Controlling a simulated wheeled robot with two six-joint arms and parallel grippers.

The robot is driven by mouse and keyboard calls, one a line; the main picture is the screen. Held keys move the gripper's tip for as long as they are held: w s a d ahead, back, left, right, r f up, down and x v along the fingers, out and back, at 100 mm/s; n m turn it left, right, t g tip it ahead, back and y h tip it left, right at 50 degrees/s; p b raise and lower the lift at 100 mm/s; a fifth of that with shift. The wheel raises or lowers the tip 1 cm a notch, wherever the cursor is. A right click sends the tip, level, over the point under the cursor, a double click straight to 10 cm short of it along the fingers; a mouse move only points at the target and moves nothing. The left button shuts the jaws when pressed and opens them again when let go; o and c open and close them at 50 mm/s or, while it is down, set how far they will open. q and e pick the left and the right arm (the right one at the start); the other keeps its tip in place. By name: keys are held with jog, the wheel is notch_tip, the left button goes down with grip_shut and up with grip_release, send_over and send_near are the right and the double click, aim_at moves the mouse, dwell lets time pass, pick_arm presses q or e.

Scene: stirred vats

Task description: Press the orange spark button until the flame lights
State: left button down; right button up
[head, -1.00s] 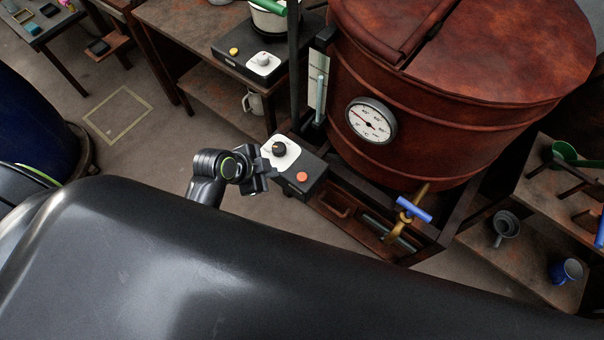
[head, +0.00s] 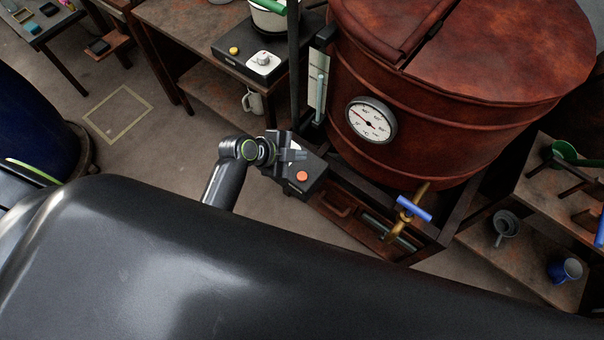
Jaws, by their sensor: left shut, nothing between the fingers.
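The orange spark button (head: 302,176) sits on the top of a dark control box (head: 312,187) at the foot of the rusty red vat. My left gripper (head: 298,154) is shut and empty. It is over the back part of the box, above and a little left of the button in the picture, and hides most of the white knob plate. The button is uncovered, and I see no contact with it. No flame shows in view. My right gripper is not in view.
The red vat (head: 455,120) with a dial thermometer (head: 371,119) stands right behind the box. A brass tap with a blue handle (head: 413,208) juts out at its base. A hotplate (head: 262,58) stands on the bench behind. Open floor lies left of my arm.

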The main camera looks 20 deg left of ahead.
pick_arm(q)
jog(key=shift+f, duration=0.15)
jog(key=b, duration=0.7)
send_over(298, 177)
notch_tip(298, 177, down, 7)
jog(key=shift+f, duration=0.1)
jog(key=shift+f+b, duration=0.5)
jog(key=shift+f, duration=0.2)
dwell(1.0)
jog(key=shift+f, duration=0.4)
jog(key=shift+f+b, duration=0.45)
jog(key=shift+b, duration=0.15)
dwell(0.4)
dwell(0.3)
jog(key=shift+r+p, duration=0.85)
